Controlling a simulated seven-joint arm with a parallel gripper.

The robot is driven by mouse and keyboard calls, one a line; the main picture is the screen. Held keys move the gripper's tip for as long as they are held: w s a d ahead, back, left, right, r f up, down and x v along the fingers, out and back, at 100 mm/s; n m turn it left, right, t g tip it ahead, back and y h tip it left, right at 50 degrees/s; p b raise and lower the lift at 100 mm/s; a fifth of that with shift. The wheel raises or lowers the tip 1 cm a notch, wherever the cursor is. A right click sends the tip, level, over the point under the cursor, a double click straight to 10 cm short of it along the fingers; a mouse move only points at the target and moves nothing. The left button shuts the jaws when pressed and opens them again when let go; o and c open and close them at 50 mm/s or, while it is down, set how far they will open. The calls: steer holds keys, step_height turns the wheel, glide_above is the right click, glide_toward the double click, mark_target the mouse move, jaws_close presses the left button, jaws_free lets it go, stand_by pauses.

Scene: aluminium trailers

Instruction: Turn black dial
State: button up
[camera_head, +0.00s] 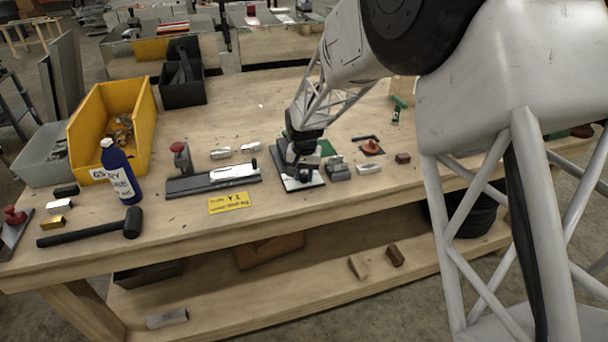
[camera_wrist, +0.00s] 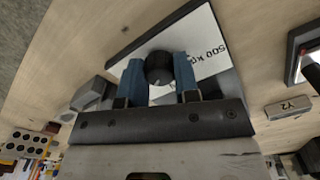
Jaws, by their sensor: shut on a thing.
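The black dial (camera_wrist: 159,68) is round and stands on a white plate (camera_wrist: 207,38) printed "500 kg" in the wrist view. My gripper (camera_wrist: 158,76) has its two blue fingers on either side of the dial, shut on it. In the head view my gripper (camera_head: 303,166) reaches down onto the dark-edged white plate (camera_head: 290,183) on the workbench. There the gripper hides the dial.
The wooden workbench (camera_head: 240,222) carries a grey metal block (camera_head: 338,170) close right of the plate and a long dark clamp tool (camera_head: 212,181) to its left.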

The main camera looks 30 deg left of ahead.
mark_target(304, 175)
stand_by(0.4)
steer(key=o, duration=0.9)
steer(key=shift+r, duration=0.1)
steer(key=shift+r, duration=3.85)
